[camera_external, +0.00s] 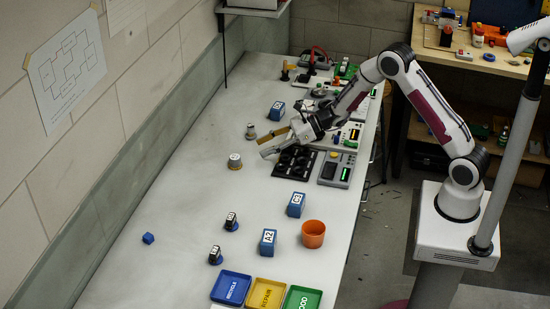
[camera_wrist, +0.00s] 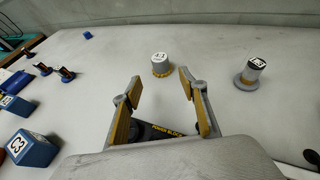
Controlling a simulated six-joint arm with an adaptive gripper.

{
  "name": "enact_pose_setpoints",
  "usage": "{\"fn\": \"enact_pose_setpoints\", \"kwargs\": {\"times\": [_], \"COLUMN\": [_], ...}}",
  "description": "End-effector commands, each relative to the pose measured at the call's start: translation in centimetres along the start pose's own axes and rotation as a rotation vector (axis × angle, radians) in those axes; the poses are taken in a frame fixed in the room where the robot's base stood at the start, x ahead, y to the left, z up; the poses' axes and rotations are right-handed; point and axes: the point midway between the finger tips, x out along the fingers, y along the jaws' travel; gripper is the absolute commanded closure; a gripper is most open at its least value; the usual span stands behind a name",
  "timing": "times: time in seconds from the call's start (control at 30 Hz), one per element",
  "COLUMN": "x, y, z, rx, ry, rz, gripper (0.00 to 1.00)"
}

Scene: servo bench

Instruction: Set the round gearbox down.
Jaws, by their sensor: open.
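The round gearbox (camera_external: 234,162) is a short grey cylinder with a white top and a yellow base ring. It stands upright on the pale bench, and it also shows in the wrist view (camera_wrist: 160,66) just beyond the fingertips, centred between them. My gripper (camera_external: 263,145) is open and empty, with its two yellow-padded fingers spread apart. In the external view the fingers point left, to the right of the gearbox and apart from it. In the wrist view (camera_wrist: 162,88) nothing is between the fingertips.
A grey motor-like part (camera_wrist: 249,75) with a dark labelled top stands to the gearbox's right in the wrist view. A black holder (camera_external: 293,163) lies below my gripper. Blue boxes (camera_external: 296,204), an orange cup (camera_external: 313,234) and labelled trays (camera_external: 231,288) are nearer the front. The bench left of the gearbox is clear.

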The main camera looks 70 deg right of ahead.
Motion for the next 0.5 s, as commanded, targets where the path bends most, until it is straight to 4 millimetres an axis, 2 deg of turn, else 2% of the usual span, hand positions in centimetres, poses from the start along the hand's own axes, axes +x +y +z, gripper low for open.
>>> {"fn": "enact_pose_setpoints", "kwargs": {"times": [0.37, 0.5], "x": [0.01, -0.21], "y": [0.06, 0.76], "z": [0.06, 0.68], "rx": [-0.002, -0.029], "ry": [0.000, 0.002], "rz": [0.001, 0.018], "gripper": [0.57, 0.57]}}
